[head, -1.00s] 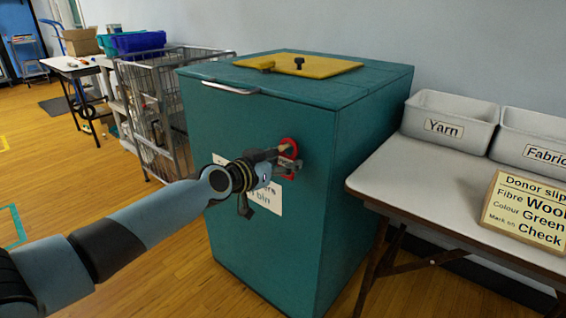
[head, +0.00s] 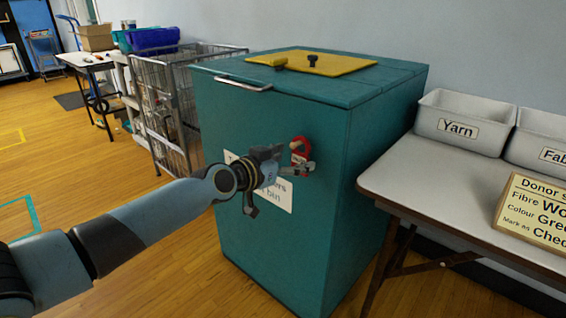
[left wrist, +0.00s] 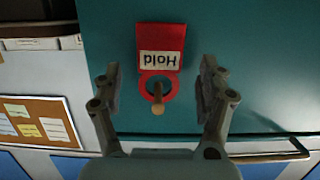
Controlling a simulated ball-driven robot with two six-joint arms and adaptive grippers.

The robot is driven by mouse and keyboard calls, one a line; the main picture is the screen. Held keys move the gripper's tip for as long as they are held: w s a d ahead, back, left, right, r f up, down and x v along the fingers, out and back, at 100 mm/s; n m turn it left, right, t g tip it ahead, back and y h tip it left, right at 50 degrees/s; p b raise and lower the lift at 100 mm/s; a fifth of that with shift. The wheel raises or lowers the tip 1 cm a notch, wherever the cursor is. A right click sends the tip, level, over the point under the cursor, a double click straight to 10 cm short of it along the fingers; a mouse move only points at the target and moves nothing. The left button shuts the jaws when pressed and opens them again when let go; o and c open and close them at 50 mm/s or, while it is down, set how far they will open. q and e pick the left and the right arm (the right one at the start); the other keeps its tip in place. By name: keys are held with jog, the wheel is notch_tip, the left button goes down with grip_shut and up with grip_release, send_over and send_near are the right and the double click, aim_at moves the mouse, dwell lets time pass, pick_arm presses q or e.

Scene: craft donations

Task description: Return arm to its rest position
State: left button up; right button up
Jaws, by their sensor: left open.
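My left gripper (head: 284,160) is in front of the teal bin's (head: 270,125) front face, close to a red tag (head: 301,147). In the left wrist view the tag (left wrist: 161,36) reads "Hold" upside down, and its ring hangs around a wooden peg (left wrist: 158,98) on the bin. The two fingers of my left gripper (left wrist: 160,70) are spread wide, one on each side of the tag, with visible gaps and nothing held. The arm reaches in from the lower left. My right gripper is not in view.
A table (head: 400,185) with a yarn bin (head: 465,122) and a donor slip sign (head: 535,215) stands right of the teal bin. A wire cart (head: 170,110) stands behind left. The teal bin has a yellow lid panel (head: 325,65). Floor at left is clear.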

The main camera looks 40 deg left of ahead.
pick_arm(q)
jog(key=v, duration=0.6)
jog(key=s+f+n+g+y, duration=0.1)
jog(key=s+f+g, duration=0.1)
jog(key=s+f, duration=0.6)
jog(key=s+f+g, duration=0.3)
jog(key=s+f, duration=0.1)
jog(key=f, duration=0.8)
jog(key=s+f+n+g+y, duration=0.1)
jog(key=s+f+g, duration=0.1)
jog(key=s+f, duration=0.55)
jog(key=s+d+f+g, duration=0.2)
jog(key=s+f, duration=0.3)
jog(key=s, duration=0.6)
jog(key=s+d+f+m+g, duration=0.1)
jog(key=s+f+g, duration=0.2)
jog(key=s+f, duration=0.3)
jog(key=s+d+f+g, duration=0.2)
jog(key=s+f, duration=0.4)
jog(key=s, duration=0.9)
jog(key=shift+s+d+f+m+g, duration=0.25)
jog(key=shift+s+d+m+g, duration=0.05)
jog(key=shift+g, duration=0.3)
jog(key=shift+w, duration=0.1)
